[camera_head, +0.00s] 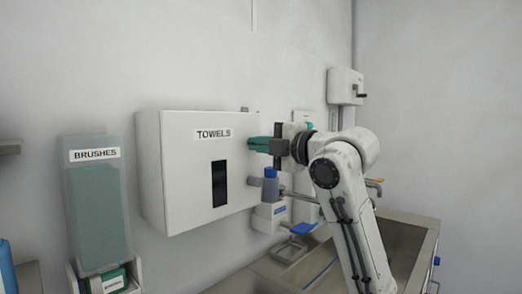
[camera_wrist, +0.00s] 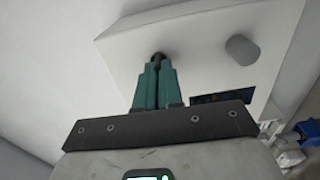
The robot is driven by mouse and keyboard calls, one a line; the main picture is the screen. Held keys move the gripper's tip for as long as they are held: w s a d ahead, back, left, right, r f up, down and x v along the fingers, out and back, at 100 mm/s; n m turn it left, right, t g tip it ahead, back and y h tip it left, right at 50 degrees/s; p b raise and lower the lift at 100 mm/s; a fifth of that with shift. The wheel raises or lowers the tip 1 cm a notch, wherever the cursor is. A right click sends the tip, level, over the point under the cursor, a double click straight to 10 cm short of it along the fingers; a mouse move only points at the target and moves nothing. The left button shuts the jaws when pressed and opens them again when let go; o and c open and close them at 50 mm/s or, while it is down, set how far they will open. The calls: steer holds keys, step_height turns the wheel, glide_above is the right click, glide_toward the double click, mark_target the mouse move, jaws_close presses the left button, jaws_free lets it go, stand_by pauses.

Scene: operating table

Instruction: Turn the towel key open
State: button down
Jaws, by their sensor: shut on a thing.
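The white towel box (camera_head: 178,180), labelled TOWELS, is fixed to the wall, with a dark slot in its front. My gripper (camera_head: 252,143) reaches it from the right, its green fingertips at the upper right of the box front. In the wrist view my gripper (camera_wrist: 157,72) has its two green fingers together on a small dark key (camera_wrist: 158,57) at the box face. The fingers hide most of the key, so its turn angle cannot be told. The towel box (camera_wrist: 195,50) looks closed.
A grey round knob (camera_wrist: 242,49) sticks out of the box beside the key. A brush dispenser (camera_head: 98,210) hangs to the left. A steel sink (camera_head: 405,240) lies at the lower right.

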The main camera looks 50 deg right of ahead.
steer(key=shift+n, duration=0.3)
steer(key=shift+a, duration=0.1)
steer(key=c, duration=1.3)
jaws_free()
steer(key=s, duration=0.3)
steer(key=s+b, duration=0.1)
steer(key=s, duration=0.6)
steer(key=shift+s+d, duration=0.25)
steer(key=shift+s, duration=0.1)
